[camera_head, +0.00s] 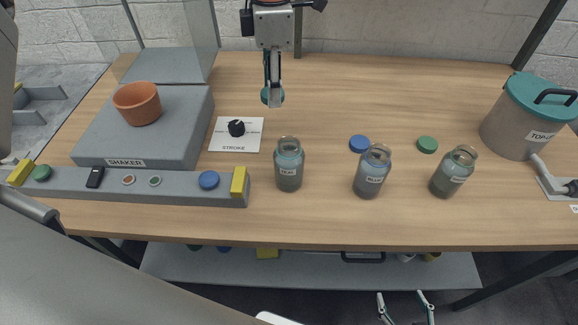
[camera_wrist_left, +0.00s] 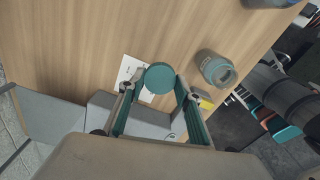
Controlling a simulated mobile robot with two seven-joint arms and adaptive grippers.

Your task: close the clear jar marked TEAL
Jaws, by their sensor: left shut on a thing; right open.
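The clear jar marked TEAL (camera_head: 289,168) stands upright and open-topped near the table's front, right of the grey tray. A jar without a legible label, likely the same one, shows in the left wrist view (camera_wrist_left: 214,69). My left gripper (camera_head: 272,95) is shut on a round teal lid (camera_wrist_left: 160,78), held flat between the fingertips. In the head view, the lid (camera_head: 279,97) shows behind the fingers, farther back than the jar and apart from it. My right gripper (camera_head: 406,300) is open and empty, low in front of the table's front edge.
Jars marked BLUE (camera_head: 371,172) and another label (camera_head: 452,172) stand to the right. A blue lid (camera_head: 359,144) and green lid (camera_head: 427,144) lie behind them.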

